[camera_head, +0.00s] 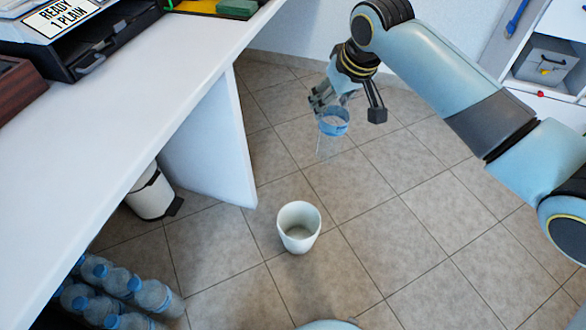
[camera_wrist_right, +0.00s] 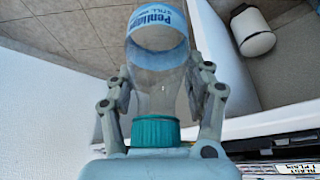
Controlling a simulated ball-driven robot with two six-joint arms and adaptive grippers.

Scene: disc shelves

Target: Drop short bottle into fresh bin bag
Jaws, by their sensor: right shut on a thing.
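My right gripper (camera_head: 346,108) is shut on a clear short bottle (camera_head: 333,122) with a blue label, held in the air above the floor. In the right wrist view the bottle (camera_wrist_right: 160,75) lies between the two fingers, its teal cap toward the palm and its labelled end pointing away. A white open-topped bin (camera_head: 298,227) stands on the floor, below and slightly left of the bottle in the head view. My left gripper is not in view.
A white desk (camera_head: 120,105) runs along the left, its end panel (camera_head: 212,150) reaching the floor near the bin. Under it are a white pedal bin (camera_head: 150,194) and several bottles (camera_head: 118,280). A shelf unit (camera_head: 530,45) stands at upper right. Tiled floor (camera_head: 390,240) around the bin is clear.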

